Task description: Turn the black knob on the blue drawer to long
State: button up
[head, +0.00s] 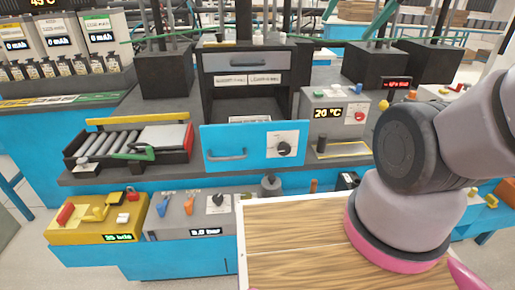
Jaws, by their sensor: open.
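The blue drawer (218,137) is at the middle of the head view, in the grey cabinet, with a grey bar handle on the left of its front. The black knob (284,149) sits on a white plate at the right of that front. The plate's markings and the knob's pointer are too small to read. My gripper is not in view; only links of my arm show at the right, apart from the drawer.
A grey upper drawer (248,62) is above the blue one. A grey box (335,110) with a "20 °C" display stands to its right, a roller tray (105,146) to its left. A wooden board (295,222) lies below. Another black knob (218,199) is on a lower grey panel.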

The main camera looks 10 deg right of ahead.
aim_at(284, 149)
jog(key=k+j, duration=0.3)
jog(key=j, duration=0.2)
jog(key=k+j, duration=0.3)
jog(key=j, duration=0.2)
jog(key=k+j, duration=0.3)
jog(key=j, duration=0.2)
jog(key=z, duration=0.05)
